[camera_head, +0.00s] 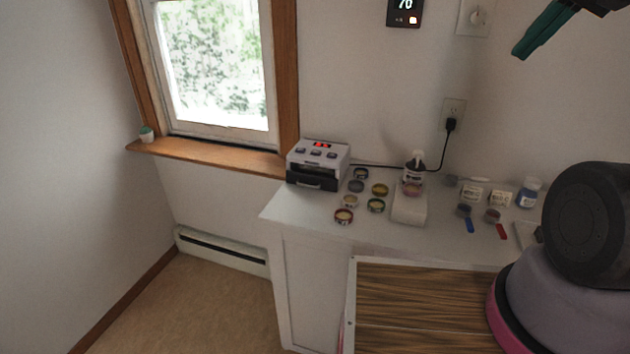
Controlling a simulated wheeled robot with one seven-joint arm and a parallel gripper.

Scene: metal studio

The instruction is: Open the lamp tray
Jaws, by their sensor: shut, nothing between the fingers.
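The lamp (320,156) is a small white box with a red display and several buttons on its sloped top. It stands at the left end of the white counter. Its dark tray (313,181) shows at the lower front with a light handle; the tray looks closed or nearly so. My gripper (522,52) is at the top right, high above the counter and far from the lamp. Its green fingers are together and hold nothing.
Several small round tins (376,205) stand right of the lamp. A pump bottle (414,172) stands on a white block (409,206). More jars and tools lie farther right. A wood-grain surface (420,300) is in front of the counter (300,210). Floor (190,310) at left is clear.

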